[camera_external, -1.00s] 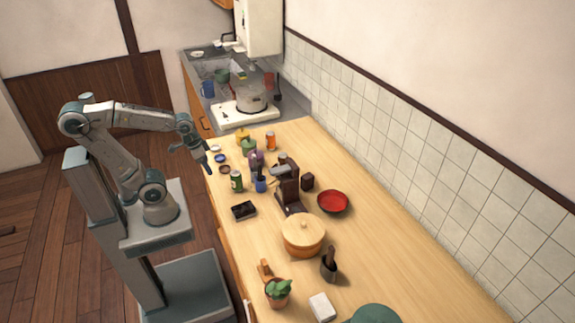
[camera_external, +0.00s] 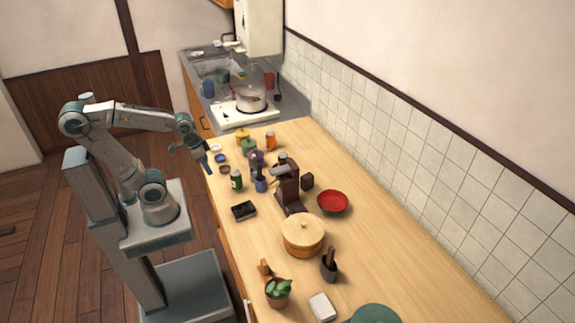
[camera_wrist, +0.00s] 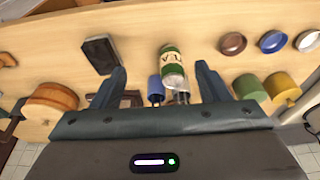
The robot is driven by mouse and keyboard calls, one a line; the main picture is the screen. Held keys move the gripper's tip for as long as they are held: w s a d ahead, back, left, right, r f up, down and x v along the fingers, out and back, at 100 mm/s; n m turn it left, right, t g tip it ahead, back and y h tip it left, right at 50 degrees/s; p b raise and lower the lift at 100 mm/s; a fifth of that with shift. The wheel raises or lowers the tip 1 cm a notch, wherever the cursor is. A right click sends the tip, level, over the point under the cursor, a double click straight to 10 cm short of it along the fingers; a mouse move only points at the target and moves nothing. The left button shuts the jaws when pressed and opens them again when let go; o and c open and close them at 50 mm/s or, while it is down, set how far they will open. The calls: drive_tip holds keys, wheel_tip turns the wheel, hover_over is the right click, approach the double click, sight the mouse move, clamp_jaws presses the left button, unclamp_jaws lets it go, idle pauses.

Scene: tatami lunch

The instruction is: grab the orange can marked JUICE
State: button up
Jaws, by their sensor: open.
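The orange can (camera_external: 271,140) stands upright near the far end of the wooden counter, close to the stove. It is too small to read its marking. I do not make it out in the wrist view. My gripper (camera_external: 201,158) hangs at the counter's left edge, left of the can and apart from it. In the wrist view my gripper (camera_wrist: 160,74) has its two fingers wide apart with nothing held. A green can with a pale label (camera_wrist: 173,68) shows between the fingers, farther off; it also stands in the external view (camera_external: 236,180).
Green (camera_external: 249,147) and yellow (camera_external: 243,137) pots stand left of the orange can. Small bowls (camera_external: 220,158), a blue cup (camera_external: 261,185) and a dark brown grinder-like device (camera_external: 288,185) are nearer. A red bowl (camera_external: 333,202) lies right. Bare counter lies right of the can.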

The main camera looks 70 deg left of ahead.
drive_tip(key=shift+o, duration=0.4)
drive_tip(key=n+t+y, duration=0.1)
drive_tip(key=n+y, duration=0.1)
drive_tip(key=n, duration=0.2)
hover_over(271, 140)
drive_tip(key=s, duration=0.4)
wheel_tip(271, 140, down, 3)
drive_tip(key=x, duration=0.6)
drive_tip(key=p+x, duration=0.1)
drive_tip(key=x, duration=0.6)
drive_tip(key=shift+w+a+p, duration=0.25)
drive_tip(key=shift+w+p, duration=0.05)
drive_tip(key=c, duration=1)
